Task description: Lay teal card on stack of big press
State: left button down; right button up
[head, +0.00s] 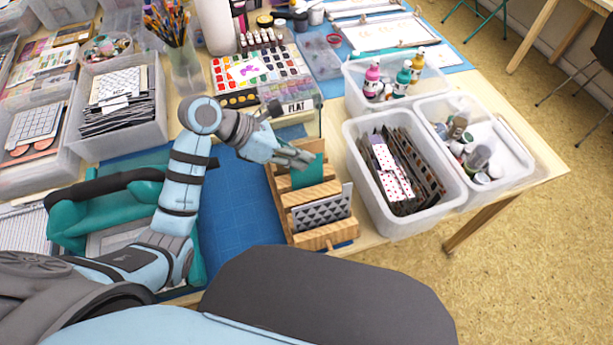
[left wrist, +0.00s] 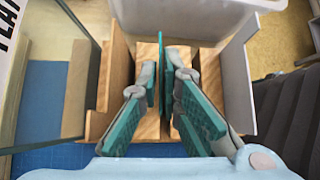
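The teal card (head: 310,173) stands upright in a slot of the wooden rack (head: 334,236). My left gripper (head: 303,158) is at its top edge. In the left wrist view the card (left wrist: 161,80) shows edge-on as a thin teal line, with the fingertips of my left gripper (left wrist: 161,68) close on both sides, shut on it. A big teal press (head: 75,207) with a dark handle lies at the left, partly hidden behind my left arm. A grey surface shows inside its frame; I cannot make out the stack clearly. My right gripper is not in view.
A triangle-patterned card (head: 321,211) stands in the rack's front slot. A clear-walled box (head: 305,104) stands just behind the rack, and a white bin of cards (head: 357,179) to its right. The blue mat (head: 237,200) between press and rack is mostly bare.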

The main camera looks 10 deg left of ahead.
pick_arm(q)
notch_tip(320, 180, up, 8)
jog(key=w+p, duration=0.1)
jog(key=p, duration=0.4)
jog(key=shift+a+f, duration=0.25)
jog(key=shift+a, duration=0.05)
